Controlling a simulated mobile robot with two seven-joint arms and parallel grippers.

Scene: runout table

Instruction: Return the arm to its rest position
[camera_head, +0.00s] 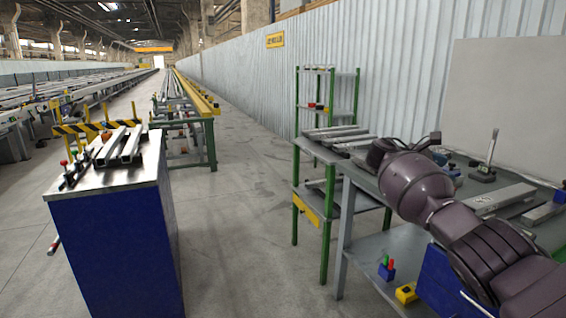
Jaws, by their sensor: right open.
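My right arm (410,186), dark purple-grey, comes in from the lower right and reaches over the grey workbench (345,170) at the right. My right gripper (382,152) is at its far end, above the bench top and near several metal profiles (336,133). It is small and partly hidden by the arm; it is open, and I see nothing held in it. My left arm and gripper are not in view.
A blue cabinet (118,250) with metal profiles on top stands at the left. A green-framed shelf rack (328,108) stands behind the bench. A stand with an upright post (490,150) is on the bench. The concrete floor between is clear.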

